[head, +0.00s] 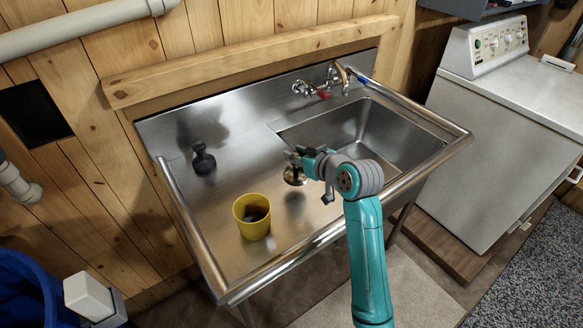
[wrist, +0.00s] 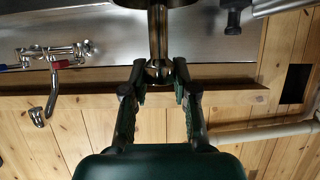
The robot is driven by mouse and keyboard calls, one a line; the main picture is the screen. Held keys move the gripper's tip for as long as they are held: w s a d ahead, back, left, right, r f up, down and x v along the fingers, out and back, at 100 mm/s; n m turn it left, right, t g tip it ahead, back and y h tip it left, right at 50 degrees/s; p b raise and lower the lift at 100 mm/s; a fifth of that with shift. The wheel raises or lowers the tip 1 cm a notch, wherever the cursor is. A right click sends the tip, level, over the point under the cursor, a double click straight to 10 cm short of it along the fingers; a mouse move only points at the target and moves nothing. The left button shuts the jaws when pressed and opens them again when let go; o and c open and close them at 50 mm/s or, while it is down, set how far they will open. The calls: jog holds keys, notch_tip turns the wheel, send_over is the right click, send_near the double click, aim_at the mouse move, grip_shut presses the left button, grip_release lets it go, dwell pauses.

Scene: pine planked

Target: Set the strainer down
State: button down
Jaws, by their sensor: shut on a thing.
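The strainer (head: 295,177) is a small shiny metal piece with a round body. In the head view it hangs upright below my gripper (head: 296,156), over the flat drainboard left of the sink basin. A dark patch shows just below it on the steel; I cannot tell whether it touches the surface. In the wrist view, which looks upside down, my gripper (wrist: 160,73) is shut on the knobbed end of the strainer's metal stem (wrist: 158,35). Its round body is partly cut off by the top edge there.
A yellow cup (head: 252,229) stands on the drainboard (head: 205,205) in front and to the left. A black knobbed object (head: 203,160) stands farther back. The sink basin (head: 385,130) with its tap (head: 335,78) lies to the right. A raised metal rim borders the unit.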

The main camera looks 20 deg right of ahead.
aim_at(298, 167)
jog(key=shift+f, duration=2.3)
jog(key=shift+a+f, duration=0.1)
jog(key=shift+f, duration=0.05)
jog(key=c, duration=0.9)
grip_release()
jog(key=shift+r, duration=0.25)
jog(key=v, duration=1.2)
